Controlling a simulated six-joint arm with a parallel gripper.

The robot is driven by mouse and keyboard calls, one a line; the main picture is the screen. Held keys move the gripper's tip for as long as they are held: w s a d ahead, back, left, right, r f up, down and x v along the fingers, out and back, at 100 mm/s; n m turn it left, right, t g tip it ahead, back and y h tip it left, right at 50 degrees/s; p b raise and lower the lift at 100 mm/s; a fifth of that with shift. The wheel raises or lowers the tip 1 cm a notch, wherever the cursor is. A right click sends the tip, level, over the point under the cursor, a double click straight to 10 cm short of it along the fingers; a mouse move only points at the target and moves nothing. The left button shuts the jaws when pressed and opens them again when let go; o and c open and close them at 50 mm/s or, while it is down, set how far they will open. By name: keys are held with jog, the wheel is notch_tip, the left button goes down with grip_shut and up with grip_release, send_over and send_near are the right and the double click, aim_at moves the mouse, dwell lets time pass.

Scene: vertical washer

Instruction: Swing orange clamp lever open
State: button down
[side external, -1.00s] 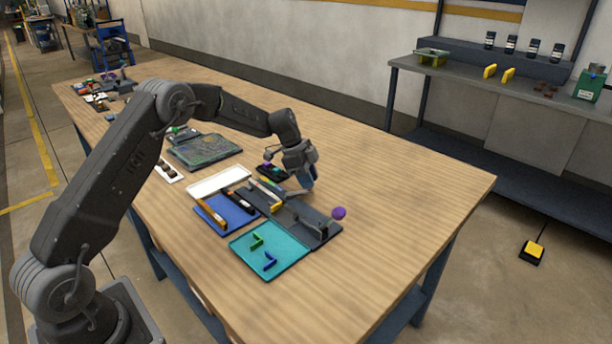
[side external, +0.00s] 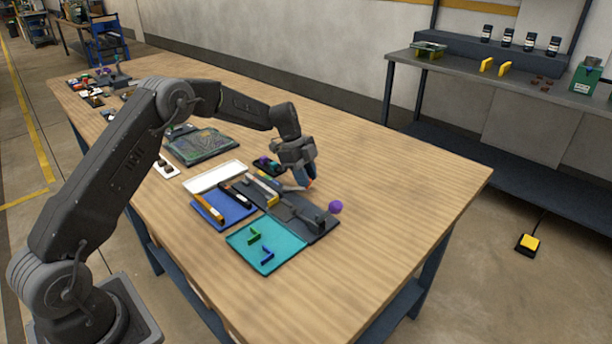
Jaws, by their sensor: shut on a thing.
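My gripper (side external: 303,180) points down at the far right edge of the dark grey fixture plate (side external: 318,228) on the wooden table. Its jaws are shut on the orange clamp lever (side external: 310,183). Only a small orange patch of the lever shows beside the fingertips. The rest of it, and its pivot, are hidden by the gripper or too small to make out. A purple ball-shaped knob (side external: 336,207) stands at the right side of the fixture, to the right of and nearer than my gripper.
A teal tray (side external: 285,258) with green and blue parts lies in front of the fixture. A blue tray (side external: 232,217) with bar-shaped parts and a white tray (side external: 213,176) lie to the left. The table's right side is clear.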

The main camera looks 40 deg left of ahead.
jog(key=c, duration=0.9)
grip_release()
jog(key=shift+v, duration=6.95)
